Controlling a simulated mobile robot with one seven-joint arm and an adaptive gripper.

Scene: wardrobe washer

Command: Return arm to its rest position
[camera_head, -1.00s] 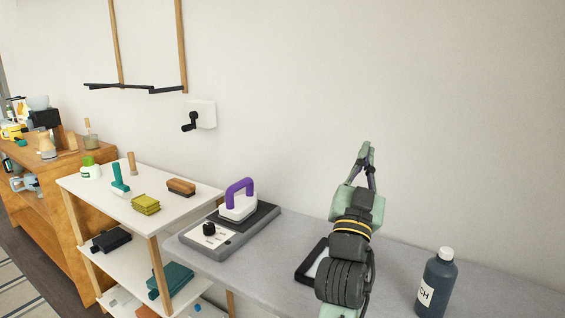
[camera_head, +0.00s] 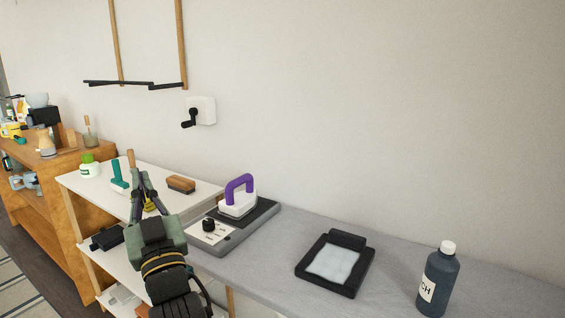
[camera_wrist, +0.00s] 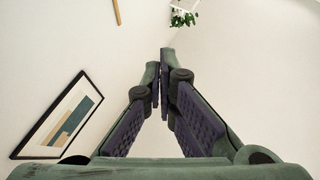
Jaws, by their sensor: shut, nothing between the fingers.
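My gripper (camera_head: 137,160) is in the head view at the lower left, pointing upward in front of the white shelf unit. It is shut and empty. In the wrist view the two fingers (camera_wrist: 160,85) meet near the middle with nothing between them, and pale wall lies behind. My arm covers part of the shelf unit and the near left edge of the grey counter.
The grey counter (camera_head: 400,262) carries a purple-handled iron (camera_head: 238,197) on its base, a black tray with a pale pad (camera_head: 333,265) and a dark bottle (camera_head: 437,280). A white shelf unit (camera_head: 207,193) holds brushes. A framed picture (camera_wrist: 58,118) hangs on the wall.

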